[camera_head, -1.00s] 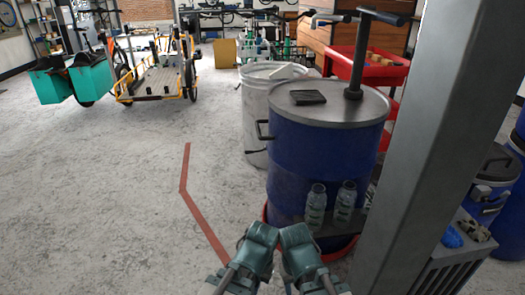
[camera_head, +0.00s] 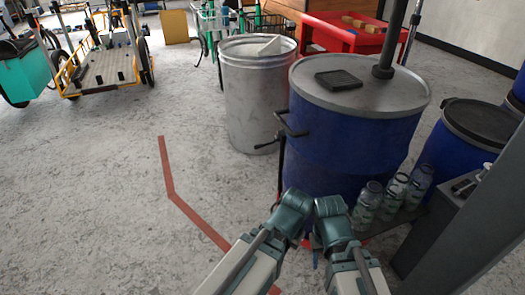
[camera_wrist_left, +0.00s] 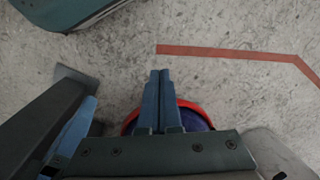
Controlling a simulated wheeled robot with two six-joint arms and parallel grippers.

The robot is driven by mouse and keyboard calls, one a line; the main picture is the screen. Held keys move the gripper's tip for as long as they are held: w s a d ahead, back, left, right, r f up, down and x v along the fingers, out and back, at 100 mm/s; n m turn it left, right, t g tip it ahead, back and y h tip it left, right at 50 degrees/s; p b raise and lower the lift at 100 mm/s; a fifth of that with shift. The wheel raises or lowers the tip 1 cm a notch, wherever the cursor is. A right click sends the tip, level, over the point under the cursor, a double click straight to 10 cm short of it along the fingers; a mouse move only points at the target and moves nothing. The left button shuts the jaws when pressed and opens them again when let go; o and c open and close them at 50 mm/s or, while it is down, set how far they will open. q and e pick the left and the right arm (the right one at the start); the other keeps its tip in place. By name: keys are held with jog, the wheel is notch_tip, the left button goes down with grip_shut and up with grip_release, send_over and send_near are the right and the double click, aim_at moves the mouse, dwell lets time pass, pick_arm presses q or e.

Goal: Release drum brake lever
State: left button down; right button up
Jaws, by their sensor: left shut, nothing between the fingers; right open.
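A blue drum (camera_head: 335,150) with a grey lid stands right of centre in the head view. A dark bent handle (camera_head: 291,124) sticks out from its left side. A thin dark lever (camera_head: 266,146) with a rod running down shows just below that handle. I cannot tell for sure which of these is the brake lever. My two arms reach in from the bottom, low in front of the drum. My left gripper (camera_wrist_left: 160,76) is shut and empty in the left wrist view, above a red rim (camera_wrist_left: 193,107). My right gripper (camera_head: 314,248) is open, mostly hidden by its own arm.
Glass bottles (camera_head: 391,196) stand on a low shelf right of the drum. A grey metal barrel (camera_head: 254,105) is behind it on the left. A grey post (camera_head: 475,235) blocks the lower right. The floor (camera_head: 100,190) to the left is clear, with a red line on it.

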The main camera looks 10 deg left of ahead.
pick_arm(q)
jog(key=w+a+f+m+t+y+b, duration=0.1)
jog(key=w+a+m+t+b, duration=0.3)
jog(key=w, duration=0.8)
jog(key=w+a+f+m+t+y+b, duration=0.1)
jog(key=w+a+m+t+y+b, duration=0.2)
jog(key=w+m+b, duration=0.5)
jog(key=w+a+f+m+t+y+b, duration=0.2)
jog(key=w+a+m+t+b, duration=0.3)
jog(key=w+m, duration=0.8)
jog(key=w+a+b, duration=0.1)
jog(key=w, duration=0.4)
jog(key=shift+w+y+b, duration=0.15)
jog(key=shift+y+b, duration=0.15)
jog(key=shift+b, duration=0.1)
jog(key=shift+f, duration=0.1)
